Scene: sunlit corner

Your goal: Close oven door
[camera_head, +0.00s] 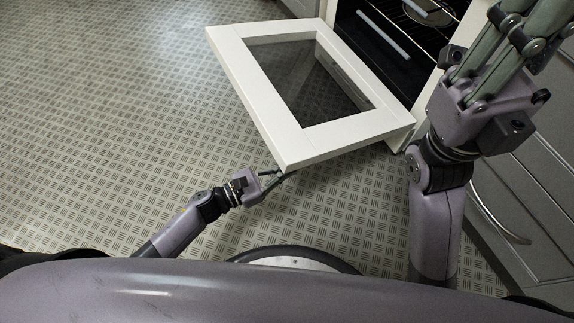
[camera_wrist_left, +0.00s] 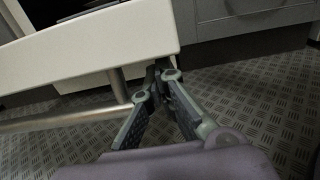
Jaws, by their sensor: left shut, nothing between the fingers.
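The oven door (camera_head: 265,92), a white frame around a dark glass pane, hangs open from the oven (camera_head: 385,40) at the upper right. My left gripper (camera_head: 284,174) is shut and empty, with its tips at or just under the door's near corner; I cannot tell whether they touch. In the left wrist view the door (camera_wrist_left: 100,45) spans the upper left, with a metal bar handle (camera_wrist_left: 60,121) below it. The left fingertips (camera_wrist_left: 160,72) meet beside the door's end. My right gripper (camera_head: 508,40) is at the upper right, its fingertips cut off by the picture's edge.
Grey cabinet fronts (camera_head: 520,180) with a curved handle (camera_head: 500,215) stand on the right, close to my right arm. Racks and a round pan (camera_head: 430,12) show inside the oven. The patterned floor (camera_head: 120,110) left of the door is clear.

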